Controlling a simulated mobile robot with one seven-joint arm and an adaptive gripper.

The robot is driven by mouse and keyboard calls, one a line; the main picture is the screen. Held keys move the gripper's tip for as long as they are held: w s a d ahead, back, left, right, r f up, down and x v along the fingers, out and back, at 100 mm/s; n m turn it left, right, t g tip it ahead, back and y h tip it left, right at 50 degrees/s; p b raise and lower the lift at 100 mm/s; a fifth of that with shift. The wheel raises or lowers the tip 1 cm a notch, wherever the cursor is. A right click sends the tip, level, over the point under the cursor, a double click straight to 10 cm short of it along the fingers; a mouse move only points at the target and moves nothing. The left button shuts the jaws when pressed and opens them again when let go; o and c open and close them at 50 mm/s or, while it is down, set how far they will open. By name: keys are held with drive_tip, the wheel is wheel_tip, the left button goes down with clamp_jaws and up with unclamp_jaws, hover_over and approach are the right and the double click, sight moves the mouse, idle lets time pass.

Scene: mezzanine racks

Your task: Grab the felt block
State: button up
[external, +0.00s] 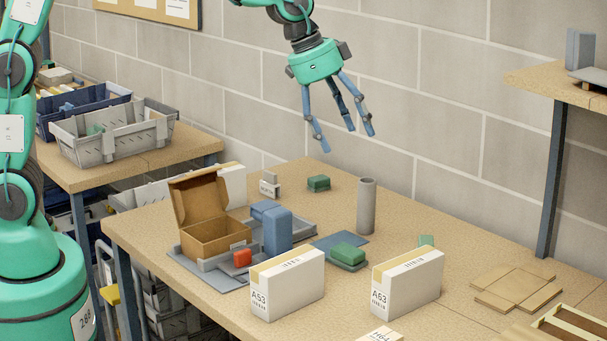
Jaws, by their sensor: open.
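My gripper (346,138) hangs open and empty, high above the back of the table, with its fingers spread and pointing down. Several small green blocks lie on the table, and I cannot tell which of them is the felt block. One dark green block (318,184) lies near the back edge, below and slightly left of my gripper. A larger green block (348,254) lies nearer the front, by a blue-grey mat. Another green piece (426,241) is partly hidden behind a white box. My gripper touches none of them.
A tall grey cylinder (366,206) stands right of the dark green block. An open cardboard box (215,232), a blue block (278,230) and a red piece (242,258) are at left. White boxes (288,288) (408,285) stand in front. Flat cardboard (515,288) lies right.

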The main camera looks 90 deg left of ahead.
drive_tip(key=w+a+f+p, duration=0.2)
drive_tip(key=w+a+f, duration=0.8)
drive_tip(key=a, duration=0.1)
drive_tip(key=p, duration=0.1)
approach(424, 240)
drive_tip(key=v, duration=0.3)
drive_tip(key=shift+r, duration=0.4)
drive_tip(key=shift+p+x, duration=0.35)
drive_tip(key=shift+x, duration=3.9)
drive_tip(key=shift+s+f, duration=0.1)
drive_tip(key=shift+f, duration=0.15)
drive_tip(key=shift+x, duration=2.45)
drive_tip(key=c, duration=1.8)
